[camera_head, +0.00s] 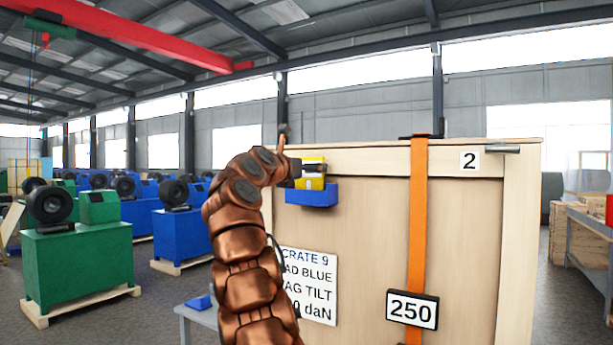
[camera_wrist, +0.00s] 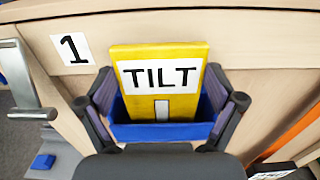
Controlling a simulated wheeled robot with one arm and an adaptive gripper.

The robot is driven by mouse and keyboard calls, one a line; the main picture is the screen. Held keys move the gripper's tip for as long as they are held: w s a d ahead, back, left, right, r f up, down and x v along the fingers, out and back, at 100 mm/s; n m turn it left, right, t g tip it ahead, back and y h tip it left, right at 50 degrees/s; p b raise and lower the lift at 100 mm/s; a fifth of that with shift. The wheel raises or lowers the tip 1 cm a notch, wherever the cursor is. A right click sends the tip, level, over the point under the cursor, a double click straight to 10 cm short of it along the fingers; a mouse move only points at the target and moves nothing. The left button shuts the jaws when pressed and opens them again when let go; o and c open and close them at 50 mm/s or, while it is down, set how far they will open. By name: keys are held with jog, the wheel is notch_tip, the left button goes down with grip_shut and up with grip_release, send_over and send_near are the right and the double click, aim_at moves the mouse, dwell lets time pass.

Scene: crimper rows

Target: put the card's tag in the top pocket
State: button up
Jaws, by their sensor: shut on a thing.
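The yellow tag marked TILT (camera_wrist: 161,60) stands upright between my fingertips, its lower part inside the blue pocket (camera_wrist: 160,131) on the crate's upper front. In the head view the tag (camera_head: 311,165) and the pocket (camera_head: 312,196) show just right of my wrist. My gripper (camera_wrist: 160,80) is shut on the tag from its two sides; the fingers also flank the pocket. How deep the tag sits is hidden by the pocket's front wall. The card (camera_head: 309,285) on the crate is partly hidden by my arm; CRATE 9, TILT and BLUE can be read.
The wooden crate (camera_head: 375,230) carries an orange strap (camera_head: 418,200) with a 250 plate (camera_head: 411,309). Handles are at its top corners, one seen in the wrist view (camera_wrist: 22,75). A small blue piece (camera_head: 199,302) lies on a grey bench at lower left. Machines stand behind.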

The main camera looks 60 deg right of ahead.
jog(key=shift+f, duration=0.25)
jog(key=o, duration=1.1)
jog(key=shift+r, duration=0.1)
jog(key=shift+r, duration=0.1)
jog(key=shift+r, duration=0.15)
jog(key=a+b, duration=0.1)
jog(key=a, duration=0.3)
jog(key=a+b, duration=0.2)
jog(key=a, duration=0.2)
jog(key=a+b, duration=0.2)
jog(key=a, duration=0.2)
jog(key=shift+s, duration=0.25)
